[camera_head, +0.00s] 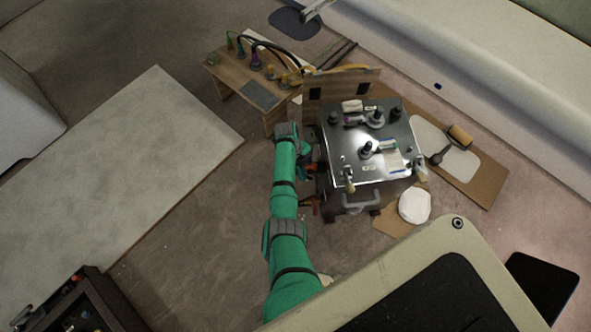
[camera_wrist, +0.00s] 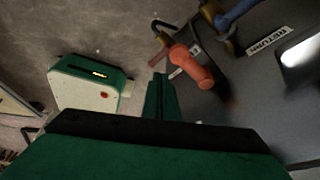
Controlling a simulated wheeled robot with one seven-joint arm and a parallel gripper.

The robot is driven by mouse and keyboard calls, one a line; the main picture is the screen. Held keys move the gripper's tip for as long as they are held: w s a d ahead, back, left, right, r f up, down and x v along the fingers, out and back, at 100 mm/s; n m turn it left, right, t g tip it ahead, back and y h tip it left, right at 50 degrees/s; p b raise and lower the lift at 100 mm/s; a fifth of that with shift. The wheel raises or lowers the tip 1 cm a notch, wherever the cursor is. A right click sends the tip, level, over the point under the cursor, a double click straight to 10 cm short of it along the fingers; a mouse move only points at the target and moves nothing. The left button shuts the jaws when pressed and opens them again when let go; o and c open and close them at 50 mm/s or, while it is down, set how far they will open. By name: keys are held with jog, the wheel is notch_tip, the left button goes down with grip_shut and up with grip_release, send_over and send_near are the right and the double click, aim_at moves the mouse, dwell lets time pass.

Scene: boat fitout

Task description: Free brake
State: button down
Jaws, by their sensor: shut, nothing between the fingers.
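An orange-red handle (camera_wrist: 194,66) sticks out from the side of a dark grey cabinet (camera_wrist: 260,95) in the wrist view. No label naming the brake is readable, so I cannot tell for sure that this handle is it. My gripper (camera_wrist: 160,82) is shut and empty, its dark green fingers just left of and below the handle, apart from it in the picture. In the head view my green arm reaches to the left side of the metal-topped cabinet (camera_head: 350,165), where orange-red parts (camera_head: 311,202) show. My fingertips are hard to make out there.
A blue handle (camera_wrist: 236,13) and a "RETURN" label (camera_wrist: 268,39) are beside the orange-red one. A pale box with a green side (camera_wrist: 85,85) is at the left. A wooden bench with cables (camera_head: 245,85) stands behind; a white round thing (camera_head: 414,205) lies right of the cabinet.

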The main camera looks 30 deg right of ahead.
jog(key=w, duration=0.3)
jog(key=shift+a, duration=0.1)
dwell(0.8)
jog(key=d+v, duration=0.2)
jog(key=v, duration=0.7)
jog(key=shift+r, duration=0.5)
jog(key=shift+w, duration=0.1)
